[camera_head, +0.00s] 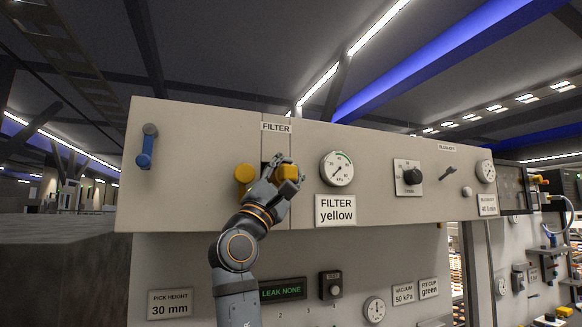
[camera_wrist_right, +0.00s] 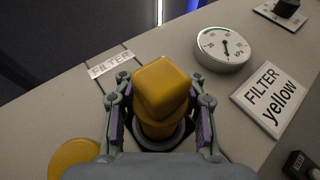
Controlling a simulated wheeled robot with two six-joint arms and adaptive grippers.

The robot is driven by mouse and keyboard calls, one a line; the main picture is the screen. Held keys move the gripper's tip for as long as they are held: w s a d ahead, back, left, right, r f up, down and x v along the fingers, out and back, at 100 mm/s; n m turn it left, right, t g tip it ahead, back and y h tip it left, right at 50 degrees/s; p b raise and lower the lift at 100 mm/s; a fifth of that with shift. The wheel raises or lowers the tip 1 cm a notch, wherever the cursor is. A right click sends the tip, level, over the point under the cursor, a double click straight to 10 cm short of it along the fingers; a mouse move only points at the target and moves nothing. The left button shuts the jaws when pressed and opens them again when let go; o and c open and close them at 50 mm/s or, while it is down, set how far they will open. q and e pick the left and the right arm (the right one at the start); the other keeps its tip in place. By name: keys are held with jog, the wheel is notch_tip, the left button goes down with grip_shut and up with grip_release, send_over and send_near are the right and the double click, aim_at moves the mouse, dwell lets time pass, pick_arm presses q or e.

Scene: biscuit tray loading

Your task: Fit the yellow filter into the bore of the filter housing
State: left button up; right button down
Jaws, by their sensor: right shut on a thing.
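The yellow filter (camera_head: 287,172) is between the fingers of my right gripper (camera_head: 279,168), at the beige panel below the FILTER label. In the right wrist view the filter (camera_wrist_right: 161,88) is a yellow block with a rounder lower part, and both fingers close on its sides. A dark round ring, the bore of the filter housing (camera_wrist_right: 182,137), shows around the filter's lower end. I cannot tell how deep the filter sits in it. A second yellow round piece (camera_head: 244,174) is on the panel just left of the gripper; it also shows in the wrist view (camera_wrist_right: 73,160). My left gripper is out of view.
A kPa gauge (camera_head: 337,168) and a sign reading "FILTER yellow" (camera_head: 335,210) are just right of the gripper. A black knob (camera_head: 411,176) is farther right. A blue-handled lever (camera_head: 146,150) is at the panel's left. The panel between lever and yellow piece is bare.

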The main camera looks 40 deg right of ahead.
jog(key=shift+w+d+p, duration=0.25)
jog(key=shift+w+p, duration=0.15)
jog(key=shift+w, duration=0.5)
jog(key=shift+w+d+p, duration=0.2)
jog(key=shift+w+p, duration=0.15)
jog(key=shift+w, duration=0.5)
jog(key=c, duration=0.7)
grip_release()
